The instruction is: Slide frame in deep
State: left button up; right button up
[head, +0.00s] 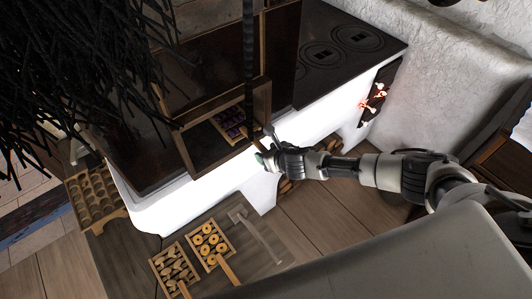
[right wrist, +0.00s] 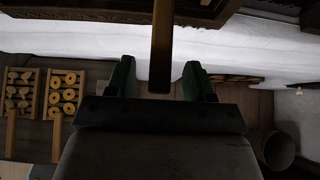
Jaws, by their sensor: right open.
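A wooden frame with dark purple pieces (head: 231,121) lies inside the open wooden-sided compartment (head: 190,149) on the tiled stove. Its handle points out toward my right gripper (head: 263,155), which is at the compartment's front edge. In the right wrist view, a wooden handle (right wrist: 161,50) reaches down from the top, between the two green fingertips of my right gripper (right wrist: 160,82). The fingers are open, with a visible gap on each side of the handle. My left gripper is not in view.
Two handled frames lie on the floor board, one with ring-shaped pieces (head: 209,244) and one with pale pieces (head: 166,265). A long-handled tool (head: 258,232) lies beside them. A wooden mould tray (head: 78,190) stands at left. A black hob (head: 345,45) and glowing stove opening (head: 376,98) are at right.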

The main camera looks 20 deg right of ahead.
aim_at(250, 135)
jog(key=shift+c, duration=0.3)
grip_shut()
dwell(0.3)
jog(key=shift+w+a+b, duration=0.1)
jog(key=shift+w+a, duration=0.2)
jog(key=shift+w, duration=0.5)
jog(key=shift+w+a+b, duration=0.15)
jog(key=shift+w+a, duration=0.1)
jog(key=shift+w, duration=0.5)
jog(key=shift+w+a+b, duration=0.1)
jog(key=shift+w+a, duration=0.2)
jog(key=shift+w, duration=0.5)
jog(key=shift+w+a+b, duration=0.25)
jog(key=shift+w, duration=0.5)
jog(key=shift+w+a+b, duration=0.2)
jog(key=shift+w+a, duration=0.1)
jog(key=shift+w, duration=0.45)
jog(key=shift+w+a+b, duration=0.25)
jog(key=shift+w, duration=0.5)
jog(key=shift+o, duration=0.3)
grip_release()
